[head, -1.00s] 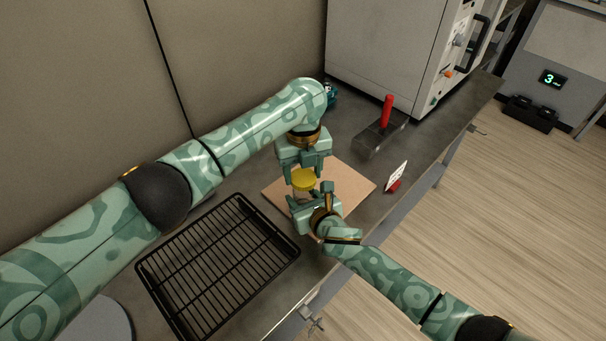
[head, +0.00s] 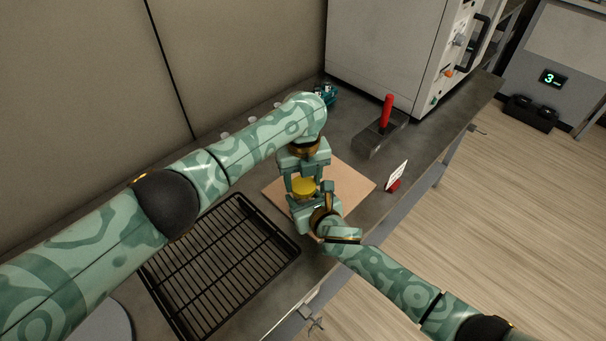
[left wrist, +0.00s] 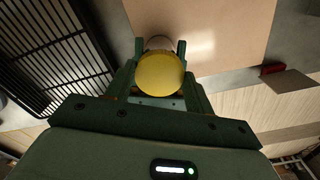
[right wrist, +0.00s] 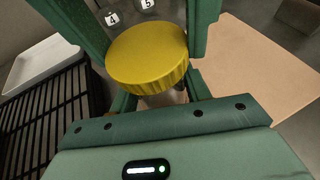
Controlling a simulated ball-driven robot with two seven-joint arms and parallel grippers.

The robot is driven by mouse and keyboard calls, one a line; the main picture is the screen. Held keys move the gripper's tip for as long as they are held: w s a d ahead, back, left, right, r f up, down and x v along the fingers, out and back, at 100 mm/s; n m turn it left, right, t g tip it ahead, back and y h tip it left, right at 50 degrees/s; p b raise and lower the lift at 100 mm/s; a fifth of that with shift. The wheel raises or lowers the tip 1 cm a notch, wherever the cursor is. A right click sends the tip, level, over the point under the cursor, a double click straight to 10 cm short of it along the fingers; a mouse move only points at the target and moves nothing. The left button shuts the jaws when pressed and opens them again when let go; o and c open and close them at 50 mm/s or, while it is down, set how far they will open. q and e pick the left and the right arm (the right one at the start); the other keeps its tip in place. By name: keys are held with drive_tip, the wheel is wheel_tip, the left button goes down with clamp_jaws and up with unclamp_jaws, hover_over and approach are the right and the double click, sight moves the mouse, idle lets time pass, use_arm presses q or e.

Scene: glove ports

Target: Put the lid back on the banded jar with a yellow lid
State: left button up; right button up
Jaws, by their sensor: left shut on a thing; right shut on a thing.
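The yellow lid (head: 304,187) is between the fingers of my left gripper (head: 304,182), which comes down from above and is shut on it. The lid also shows large in the left wrist view (left wrist: 160,74) and the right wrist view (right wrist: 148,56). My right gripper (head: 310,206) reaches in from the front below the lid and is shut on the jar. The jar's pale body (right wrist: 165,98) shows only slightly under the lid; its bands are hidden. The lid is directly over the jar, but I cannot tell whether it is seated.
A tan board (head: 350,185) lies below the grippers. A black wire rack (head: 215,270) is at the left front. A red-handled block (head: 385,125) and a red-based card (head: 396,178) stand to the right. A large grey cabinet (head: 385,45) stands behind.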

use_arm(q)
drive_tip(key=shift+f, duration=0.6)
idle(0.5)
drive_tip(key=shift+f, duration=0.1)
drive_tip(key=m, duration=0.6)
drive_tip(key=shift+d+m, duration=0.1)
drive_tip(key=shift+m, duration=0.2)
drive_tip(key=o, duration=0.9)
drive_tip(key=shift+o, duration=0.2)
drive_tip(key=shift+r, duration=2.3)
drive_tip(key=shift+c, duration=0.4)
